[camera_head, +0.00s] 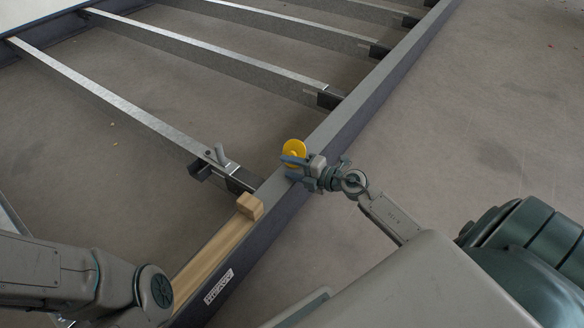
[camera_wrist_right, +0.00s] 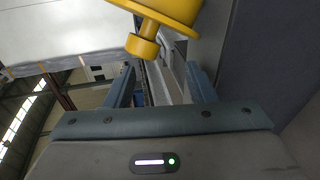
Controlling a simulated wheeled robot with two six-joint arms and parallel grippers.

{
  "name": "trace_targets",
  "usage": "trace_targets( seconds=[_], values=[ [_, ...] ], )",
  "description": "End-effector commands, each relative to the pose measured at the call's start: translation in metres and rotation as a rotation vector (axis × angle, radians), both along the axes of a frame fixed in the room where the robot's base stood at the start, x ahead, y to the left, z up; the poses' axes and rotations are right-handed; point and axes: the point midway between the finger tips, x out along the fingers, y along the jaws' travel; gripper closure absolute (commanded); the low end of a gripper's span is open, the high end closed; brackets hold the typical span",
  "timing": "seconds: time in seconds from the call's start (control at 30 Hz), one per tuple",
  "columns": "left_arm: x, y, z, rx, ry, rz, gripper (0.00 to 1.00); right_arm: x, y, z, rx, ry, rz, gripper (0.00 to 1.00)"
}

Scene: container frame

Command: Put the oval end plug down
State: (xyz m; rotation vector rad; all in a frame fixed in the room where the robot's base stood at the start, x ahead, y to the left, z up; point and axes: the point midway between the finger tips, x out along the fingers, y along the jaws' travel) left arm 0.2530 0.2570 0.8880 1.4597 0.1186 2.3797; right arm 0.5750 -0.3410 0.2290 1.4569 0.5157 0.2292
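A yellow plug (camera_head: 294,148), the likely oval end plug, shows as a round yellow disc at the inner edge of the long dark frame rail (camera_head: 340,120). In the right wrist view the yellow plug (camera_wrist_right: 145,45) has a wide body and a smaller round knob towards me. My right gripper (camera_head: 287,168) is beside it, over the rail. Its two fingers (camera_wrist_right: 160,85) are spread apart with nothing between them; the knob is just past the fingertips. What the plug rests on is not clear.
A wooden block (camera_head: 250,206) and a wooden strip (camera_head: 215,262) lie along the rail's near part. A grey upright piece (camera_head: 220,155) stands on the nearest crossbar's end. Several metal crossbars (camera_head: 215,60) join the rail. The floor at right (camera_head: 490,110) is mostly clear.

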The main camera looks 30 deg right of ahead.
Motion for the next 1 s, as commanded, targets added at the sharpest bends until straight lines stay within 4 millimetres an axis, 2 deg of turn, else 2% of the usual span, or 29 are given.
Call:
trace_targets(
  seconds=[0.33,0.6,1.0],
  values=[
    [0.000,0.000,0.004,0.000,0.000,0.000,0.21,-0.005,-0.003,0.005,-0.003,0.002,0.000,0.50],
    [-0.002,0.000,0.018,-0.002,-0.011,0.002,0.21,-0.044,-0.023,0.014,-0.004,0.006,0.002,0.50],
    [-0.004,0.000,0.021,-0.006,-0.026,0.005,0.21,-0.087,-0.045,0.022,-0.003,0.003,0.001,0.50]
  ],
)
